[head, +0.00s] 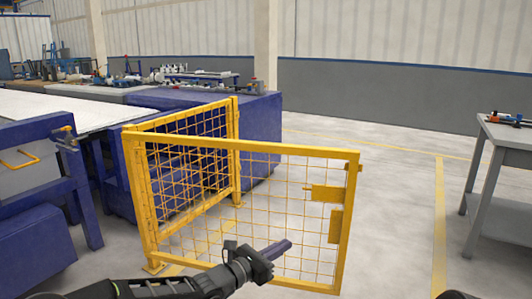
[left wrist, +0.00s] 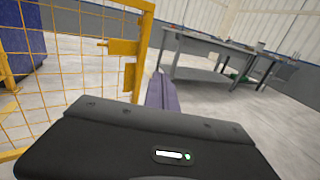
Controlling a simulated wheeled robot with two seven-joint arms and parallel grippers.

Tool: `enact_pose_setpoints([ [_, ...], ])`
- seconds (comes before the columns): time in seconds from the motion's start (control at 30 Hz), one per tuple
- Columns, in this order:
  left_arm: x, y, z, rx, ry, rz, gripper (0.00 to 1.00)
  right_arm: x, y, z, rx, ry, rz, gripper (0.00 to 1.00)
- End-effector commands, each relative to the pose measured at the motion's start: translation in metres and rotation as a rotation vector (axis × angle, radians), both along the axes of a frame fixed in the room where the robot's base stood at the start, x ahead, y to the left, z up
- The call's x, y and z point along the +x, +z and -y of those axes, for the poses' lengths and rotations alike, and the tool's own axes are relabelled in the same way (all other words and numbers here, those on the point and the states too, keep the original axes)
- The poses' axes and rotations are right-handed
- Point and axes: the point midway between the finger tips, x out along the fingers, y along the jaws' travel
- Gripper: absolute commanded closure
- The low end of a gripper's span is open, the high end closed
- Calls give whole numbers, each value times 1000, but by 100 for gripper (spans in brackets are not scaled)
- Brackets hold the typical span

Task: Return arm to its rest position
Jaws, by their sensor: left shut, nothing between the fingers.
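My left arm (head: 170,289) is dark and comes in low from the bottom left of the head view. My left gripper (head: 287,244) points up and to the right, with its long purple fingers together and nothing held. In the head view the fingers overlap the lower part of the yellow mesh gate (head: 245,146); I cannot tell how close they are to it. The shut fingers also show in the left wrist view (left wrist: 160,84), beyond the dark gripper body. The gate (left wrist: 139,78) stands to their left there. My right gripper is not visible.
A yellow mesh side panel (head: 237,150) joins the gate at an angle. Blue workbenches (head: 262,130) stand behind and left. A grey table (head: 510,134) with small tools stands at the right. Open floor (head: 395,200) lies between gate and table.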

Motion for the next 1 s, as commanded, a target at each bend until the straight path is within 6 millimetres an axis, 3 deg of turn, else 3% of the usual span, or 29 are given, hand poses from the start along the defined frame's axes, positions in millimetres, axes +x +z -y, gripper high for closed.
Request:
enact_pose_setpoints([
  [0.07,0,-2,0,9,0,0,100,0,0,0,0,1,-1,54],
  [0.33,-21,-43,11,212,-74,20,100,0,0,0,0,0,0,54],
  [0.53,-50,-92,16,399,-162,39,100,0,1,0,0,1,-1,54],
  [0.67,-81,-133,15,569,-251,61,100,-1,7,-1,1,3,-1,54],
  [0.83,-149,-196,-3,904,-453,138,100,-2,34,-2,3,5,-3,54],
  [0.9,-192,-219,-23,1094,-589,214,100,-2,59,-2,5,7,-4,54],
  [1.0,-253,-233,-55,1329,-796,371,100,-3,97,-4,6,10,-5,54],
])
